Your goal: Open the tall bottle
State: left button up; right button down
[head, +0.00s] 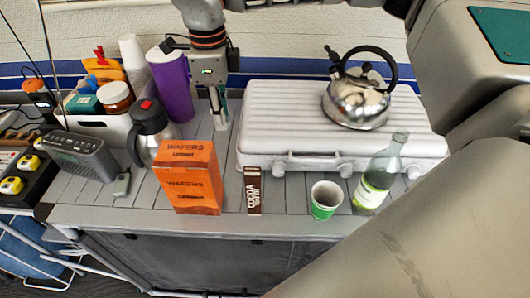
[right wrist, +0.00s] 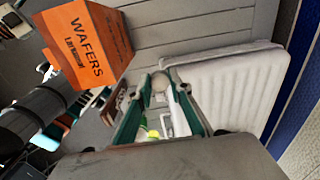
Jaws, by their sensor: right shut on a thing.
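I cannot tell which one the task names. My right gripper (head: 218,118) points down between the orange wafers box and the white case, apart from both bottles. In the right wrist view, its green-edged fingers (right wrist: 160,84) are shut on a small pale thing, too unclear to identify. My left gripper is not in view.
An orange wafers box (head: 188,180), a dark flask (head: 150,132), a brown cocoa box (head: 254,190) and a green-white cup (head: 325,200) stand on the grey table. A kettle (head: 358,100) sits on the white case (head: 285,120). My arm covers the right foreground.

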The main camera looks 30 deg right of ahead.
aim_at(222, 174)
jog(key=f+m, duration=0.3)
jog(key=f, duration=0.3)
jog(key=a+f+m, duration=0.1)
jog(key=f+m, duration=0.2)
jog(key=f, duration=0.3)
jog(key=w+a+f+m+b, duration=0.1)
jog(key=f+m, duration=0.2)
jog(key=f, duration=0.2)
jog(key=shift+a+f, duration=0.15)
jog(key=shift+f, duration=0.25)
jog(key=shift+s+f, duration=0.1)
jog(key=c, duration=1.8)
grip_release()
